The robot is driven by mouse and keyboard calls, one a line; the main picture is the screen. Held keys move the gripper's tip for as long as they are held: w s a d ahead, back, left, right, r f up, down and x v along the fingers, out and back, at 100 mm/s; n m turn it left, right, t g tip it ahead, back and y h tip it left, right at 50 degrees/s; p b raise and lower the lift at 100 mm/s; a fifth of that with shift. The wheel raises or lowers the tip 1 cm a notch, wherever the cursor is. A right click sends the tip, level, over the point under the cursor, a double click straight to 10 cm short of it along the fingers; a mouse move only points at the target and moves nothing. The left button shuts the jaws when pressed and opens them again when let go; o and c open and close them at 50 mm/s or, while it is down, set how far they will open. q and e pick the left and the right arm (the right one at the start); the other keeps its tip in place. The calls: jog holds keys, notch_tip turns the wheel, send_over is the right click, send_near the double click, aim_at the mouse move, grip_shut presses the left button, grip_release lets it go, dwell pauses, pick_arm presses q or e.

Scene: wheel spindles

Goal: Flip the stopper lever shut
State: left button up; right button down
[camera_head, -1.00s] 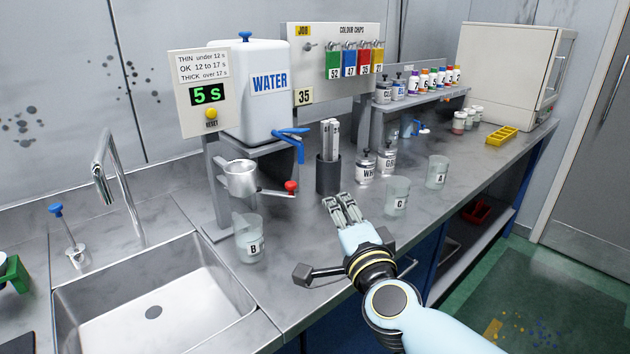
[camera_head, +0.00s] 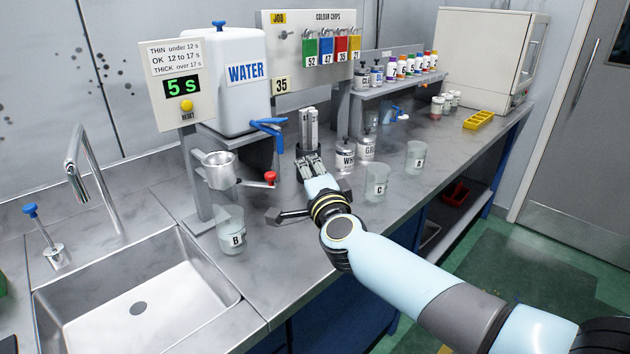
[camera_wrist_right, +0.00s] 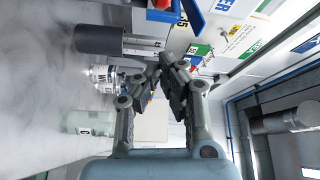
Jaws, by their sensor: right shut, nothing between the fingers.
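The stopper lever (camera_head: 250,183) is a thin bar with a red knob (camera_head: 270,177), reaching right from the metal cup (camera_head: 219,170) on its stand. Glass B (camera_head: 231,230) stands on the counter below the cup. My right gripper (camera_head: 308,163) is shut and empty, to the right of the red knob and apart from it in the head view, in front of the dark holder. In the right wrist view its fingertips (camera_wrist_right: 164,62) come together with nothing between them. My left gripper is not in view.
The dark holder (camera_head: 298,152) with upright sticks is close behind my gripper, and also shows in the wrist view (camera_wrist_right: 98,40). The blue tap handle (camera_head: 268,124) is above the knob. Labelled cans (camera_head: 345,157) and glass C (camera_head: 376,183) stand to the right. The sink (camera_head: 130,290) is front left.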

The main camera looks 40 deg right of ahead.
jog(key=shift+w+a+f, duration=0.1)
jog(key=shift+a+f, duration=0.05)
jog(key=shift+a, duration=0.45)
jog(key=shift+w+a+f, duration=0.1)
jog(key=shift+w+a, duration=0.05)
jog(key=shift+a, duration=0.5)
jog(key=shift+w+a+f, duration=0.1)
jog(key=shift+a+f, duration=0.05)
jog(key=shift+a, duration=0.45)
jog(key=shift+s+a, duration=0.1)
jog(key=shift+s+a+m+h, duration=0.35)
jog(key=shift+a+m+h, duration=0.05)
jog(key=shift+h, duration=0.1)
jog(key=shift+s+a+g+h, duration=0.1)
jog(key=shift+a+g+h, duration=0.1)
jog(key=shift+g+h, duration=0.15)
